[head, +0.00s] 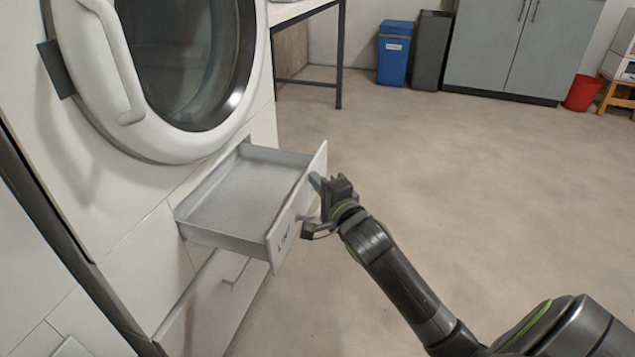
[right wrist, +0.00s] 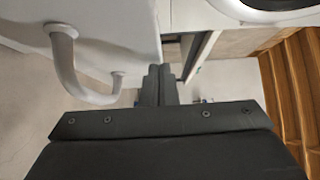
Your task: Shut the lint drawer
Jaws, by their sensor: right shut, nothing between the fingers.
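The lint drawer (head: 236,192) is pulled out of the white machine below its round door. It is an open grey tray with a white front panel (head: 289,228) lettered "LINT". My right gripper (head: 316,183) is shut and empty at the outer face of the front panel, near its far end. In the right wrist view the shut fingers (right wrist: 158,84) lie beside the white panel (right wrist: 95,28), whose bar handle (right wrist: 68,68) is at the left. I cannot tell whether the fingertips touch the panel. My left gripper is not in view.
The machine's round door (head: 185,60) is above the drawer. A lower panel with a handle (head: 236,272) is below it. A table leg (head: 339,55), blue bin (head: 395,52), grey bin (head: 430,50), cabinet (head: 520,45) and red bucket (head: 580,93) stand behind. The floor at right is clear.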

